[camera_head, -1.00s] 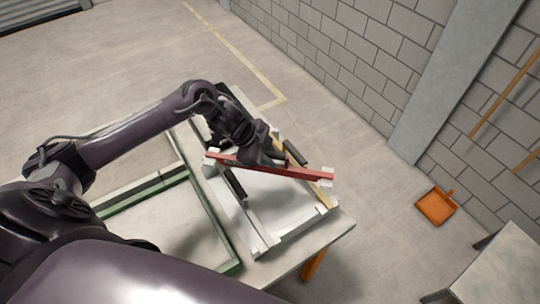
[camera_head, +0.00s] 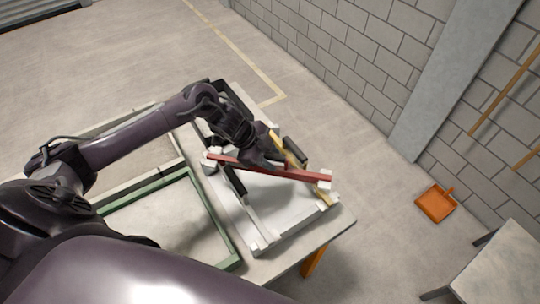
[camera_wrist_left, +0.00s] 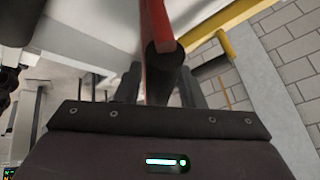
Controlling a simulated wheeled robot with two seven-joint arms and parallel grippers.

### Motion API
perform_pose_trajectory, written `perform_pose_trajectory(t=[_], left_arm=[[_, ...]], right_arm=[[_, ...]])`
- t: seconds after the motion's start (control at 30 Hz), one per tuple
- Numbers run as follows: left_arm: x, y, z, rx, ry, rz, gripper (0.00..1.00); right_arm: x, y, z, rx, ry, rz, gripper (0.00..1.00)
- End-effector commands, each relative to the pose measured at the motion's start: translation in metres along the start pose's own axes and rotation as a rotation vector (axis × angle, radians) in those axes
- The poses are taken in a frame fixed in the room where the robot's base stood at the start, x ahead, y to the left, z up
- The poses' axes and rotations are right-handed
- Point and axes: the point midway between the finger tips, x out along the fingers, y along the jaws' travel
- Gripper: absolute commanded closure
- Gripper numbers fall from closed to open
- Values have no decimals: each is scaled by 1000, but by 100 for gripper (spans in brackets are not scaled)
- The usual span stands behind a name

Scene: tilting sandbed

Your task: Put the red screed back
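My left gripper (camera_head: 268,158) is over the bar's middle. In the left wrist view, the red screed (camera_wrist_left: 158,20) runs away from me, and its dark grip (camera_wrist_left: 163,58) sits between the two fingers of my left gripper (camera_wrist_left: 160,88), which looks shut on it. My right gripper is out of view.
Another black handle (camera_head: 236,181) is at the left. A green-edged frame (camera_head: 213,221) stands to the left. An orange dustpan (camera_head: 436,204) lies near the wall.

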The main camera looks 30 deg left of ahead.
Motion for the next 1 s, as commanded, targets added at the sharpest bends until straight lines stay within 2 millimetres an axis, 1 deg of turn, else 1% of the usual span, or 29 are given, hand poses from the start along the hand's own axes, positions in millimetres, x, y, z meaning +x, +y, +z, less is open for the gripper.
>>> perform_pose_trajectory(t=[0.33,0.47,0.5,0.57,0.8,0.9,1.0], left_arm=[[-2,-1,-1,1,0,0,57],[-12,-4,-7,3,1,-1,57],[-16,-4,-7,3,0,-2,57],[-26,-4,-4,4,-2,-5,57],[-80,-3,-4,4,-4,-3,57],[-99,-3,-4,4,-4,-2,57],[-114,-3,-4,2,-2,-3,57]], right_arm=[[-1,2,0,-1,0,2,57],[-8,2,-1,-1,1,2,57],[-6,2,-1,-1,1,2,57],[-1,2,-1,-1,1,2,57],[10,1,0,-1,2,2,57],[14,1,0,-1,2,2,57],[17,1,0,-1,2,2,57]])
